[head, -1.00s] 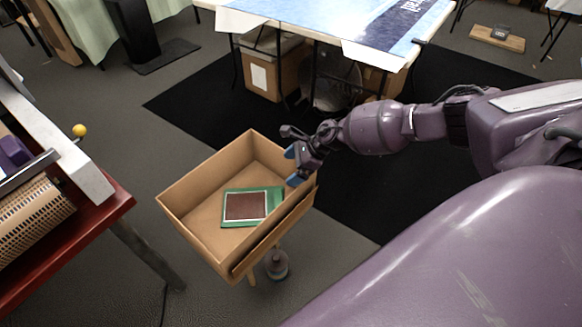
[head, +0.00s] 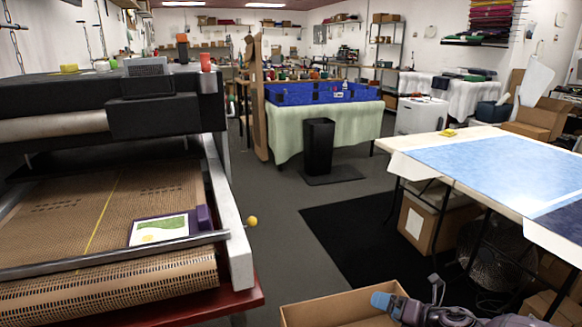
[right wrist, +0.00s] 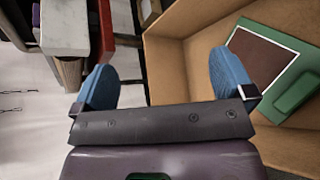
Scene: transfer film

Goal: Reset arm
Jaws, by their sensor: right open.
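My right gripper (head: 395,307) is at the bottom edge of the head view, by the right side of an open cardboard box (head: 335,308). In the right wrist view the gripper (right wrist: 165,85) has its two blue fingertips wide apart with nothing between them. The box (right wrist: 175,75) is beyond and to the right of the fingers there. A green item with a brown panel and white border (right wrist: 265,55) lies in the box. My left gripper is in neither view.
A conveyor machine (head: 110,215) with a purple-edged print (head: 160,228) on its mesh belt stands at left. A table with blue film (head: 480,165) is at right, boxes beneath it. A black bin (head: 319,148) stands mid-floor. Grey floor (head: 280,220) between is open.

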